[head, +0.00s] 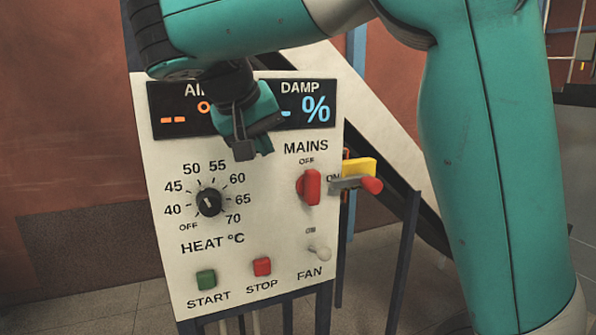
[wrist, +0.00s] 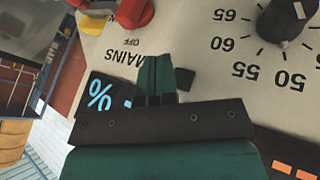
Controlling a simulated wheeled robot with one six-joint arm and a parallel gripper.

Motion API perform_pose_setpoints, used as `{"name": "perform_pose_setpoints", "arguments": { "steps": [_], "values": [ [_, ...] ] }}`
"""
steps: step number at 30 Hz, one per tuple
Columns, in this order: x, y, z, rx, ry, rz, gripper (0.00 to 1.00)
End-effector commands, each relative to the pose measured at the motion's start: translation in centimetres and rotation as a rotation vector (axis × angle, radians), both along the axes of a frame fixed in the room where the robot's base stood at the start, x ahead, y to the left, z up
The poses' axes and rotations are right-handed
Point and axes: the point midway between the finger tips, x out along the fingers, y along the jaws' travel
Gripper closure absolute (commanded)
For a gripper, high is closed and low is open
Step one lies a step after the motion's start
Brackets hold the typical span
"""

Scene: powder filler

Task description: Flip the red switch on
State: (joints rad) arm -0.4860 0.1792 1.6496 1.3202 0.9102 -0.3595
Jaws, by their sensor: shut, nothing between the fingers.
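The red MAINS switch (head: 312,187) is on the right side of the white control panel (head: 170,215). Its handle stands about upright, under the OFF label, with the ON label to its right. It also shows at the top edge of the wrist view (wrist: 134,13), partly cut off. My gripper (head: 243,150) is shut and empty, in front of the panel by the display, up and to the left of the switch and apart from it. The wrist view shows its closed fingers (wrist: 157,75).
A red-tipped grey lever with a yellow part (head: 360,168) sticks out just right of the switch. The heat dial (head: 208,202), green START button (head: 206,280), red STOP button (head: 262,267) and FAN toggle (head: 318,250) are on the panel. A dark sloping rail runs behind.

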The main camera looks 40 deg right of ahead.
Motion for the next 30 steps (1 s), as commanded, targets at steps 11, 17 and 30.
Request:
{"name": "perform_pose_setpoints", "arguments": {
  "steps": [11,17,30],
  "values": [
    [1.7,-4.5,-6.5,0.000,0.004,-0.004,1.00],
    [1.0,-7.2,-6.3,0.001,0.001,-0.004,1.00],
    [0.7,-8.3,-6.6,0.001,0.001,0.000,1.00]
  ]
}}
